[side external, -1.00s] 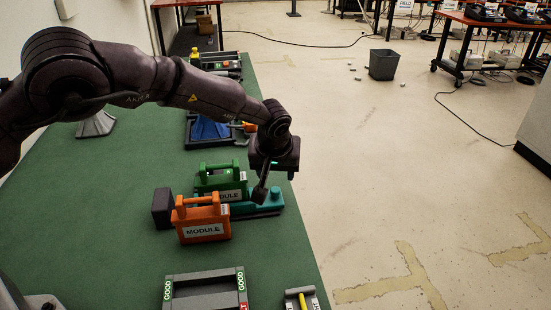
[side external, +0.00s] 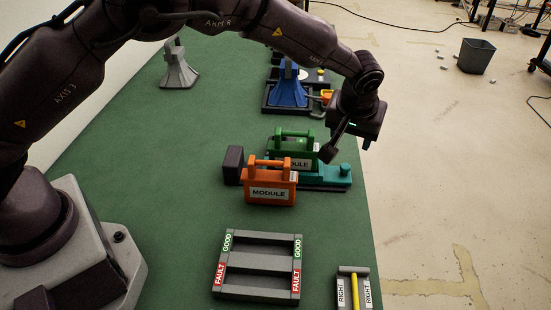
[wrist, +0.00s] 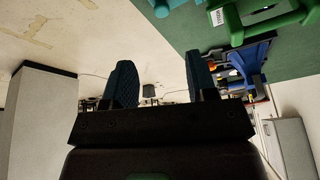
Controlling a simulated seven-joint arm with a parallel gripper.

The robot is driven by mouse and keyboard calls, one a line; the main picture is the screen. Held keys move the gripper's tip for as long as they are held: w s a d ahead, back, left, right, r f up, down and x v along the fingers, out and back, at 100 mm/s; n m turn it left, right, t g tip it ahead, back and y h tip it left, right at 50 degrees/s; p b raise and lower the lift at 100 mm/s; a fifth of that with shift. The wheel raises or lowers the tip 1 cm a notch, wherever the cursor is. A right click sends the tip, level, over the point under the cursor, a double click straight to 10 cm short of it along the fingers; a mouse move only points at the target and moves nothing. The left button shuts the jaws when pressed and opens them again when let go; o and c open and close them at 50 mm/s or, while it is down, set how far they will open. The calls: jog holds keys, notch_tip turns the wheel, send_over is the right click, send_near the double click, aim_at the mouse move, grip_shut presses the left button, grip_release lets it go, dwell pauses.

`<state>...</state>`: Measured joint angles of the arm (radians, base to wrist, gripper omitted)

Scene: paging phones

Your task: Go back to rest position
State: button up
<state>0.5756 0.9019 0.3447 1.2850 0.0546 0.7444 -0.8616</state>
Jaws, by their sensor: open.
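My gripper (side external: 347,149) hangs over the right edge of the green table, beside and above the teal fixture (side external: 341,174). In the wrist view its two fingers stand apart with nothing between them (wrist: 161,70), so it is open and empty. An orange module (side external: 270,187) with a handle stands upright on the table, left of my gripper. A green module (side external: 296,148) stands behind it at the teal fixture. The wrist view looks out past the table edge to the floor, with part of a green module (wrist: 262,18) at the top.
A grey rack (side external: 258,267) marked GOOD and FAULT lies at the front. A small RIGHT-marked holder (side external: 354,289) with a yellow bar is at the front right. A blue cone-shaped fixture (side external: 288,88) and a grey cone (side external: 178,68) stand farther back. The left table area is clear.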

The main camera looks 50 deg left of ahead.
jog(key=s+a+r+m, duration=0.1)
jog(key=s+a+r, duration=0.4)
jog(key=s, duration=0.6)
jog(key=s+a+r+m+t+h, duration=0.1)
jog(key=s+a+r, duration=0.4)
jog(key=s, duration=0.6)
jog(key=s+a+r+m+h, duration=0.1)
jog(key=s+a+r+m, duration=0.2)
jog(key=s+r, duration=0.6)
jog(key=shift+s+a+t, duration=0.4)
jog(key=shift+s+a, duration=0.75)
jog(key=shift+s, duration=0.2)
